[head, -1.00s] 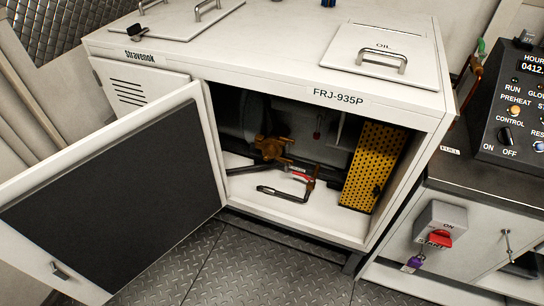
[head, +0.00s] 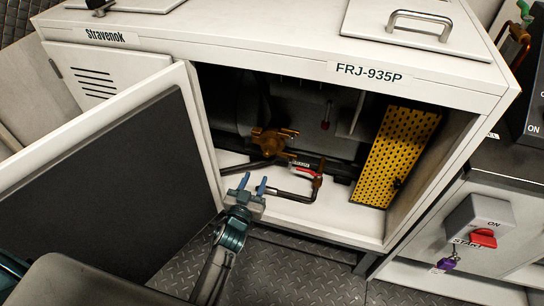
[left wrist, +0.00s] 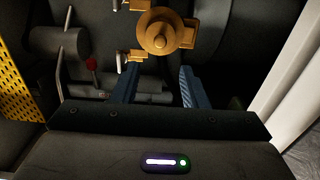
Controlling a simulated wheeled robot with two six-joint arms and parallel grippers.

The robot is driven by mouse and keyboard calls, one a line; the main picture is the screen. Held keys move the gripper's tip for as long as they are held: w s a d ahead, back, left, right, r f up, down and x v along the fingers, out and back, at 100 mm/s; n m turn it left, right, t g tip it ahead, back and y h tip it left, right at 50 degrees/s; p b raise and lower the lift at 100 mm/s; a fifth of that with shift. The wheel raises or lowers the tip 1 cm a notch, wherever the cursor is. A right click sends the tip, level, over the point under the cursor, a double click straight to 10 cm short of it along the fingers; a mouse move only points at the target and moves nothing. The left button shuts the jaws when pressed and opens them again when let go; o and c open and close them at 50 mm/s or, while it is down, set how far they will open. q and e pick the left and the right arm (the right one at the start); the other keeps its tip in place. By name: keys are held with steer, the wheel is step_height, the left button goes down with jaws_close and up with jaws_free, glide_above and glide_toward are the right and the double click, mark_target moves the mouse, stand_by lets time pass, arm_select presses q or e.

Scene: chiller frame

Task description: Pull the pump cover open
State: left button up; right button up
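A yellow perforated panel (head: 395,160), which looks like the pump cover, stands tilted inside the right part of the open cabinet. A small dark knob (head: 397,183) sits near its right edge. The panel also shows at the left edge of the left wrist view (left wrist: 14,80). My left gripper (head: 253,183) is open and empty at the cabinet's lower front edge, left of the panel and apart from it. In the left wrist view its two blue fingers (left wrist: 160,88) are spread below an orange-brown fitting (left wrist: 160,32). My right gripper is not in view.
The cabinet door (head: 110,185) stands wide open at the left. A bent dark pipe (head: 300,196) and the orange-brown fitting (head: 270,142) lie inside, left of the panel. The cabinet's right side wall (head: 435,165) is close beside the panel. A switch box (head: 480,228) is at the right.

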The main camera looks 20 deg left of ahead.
mark_target(266, 155)
arm_select(q)
steer(key=w+b, duration=0.1)
steer(key=w, duration=0.8)
steer(key=shift+w+d+f, duration=0.1)
steer(key=shift+w+d, duration=0.05)
steer(key=shift+w, duration=0.6)
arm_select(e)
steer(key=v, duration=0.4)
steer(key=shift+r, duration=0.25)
arm_select(q)
jaws_close()
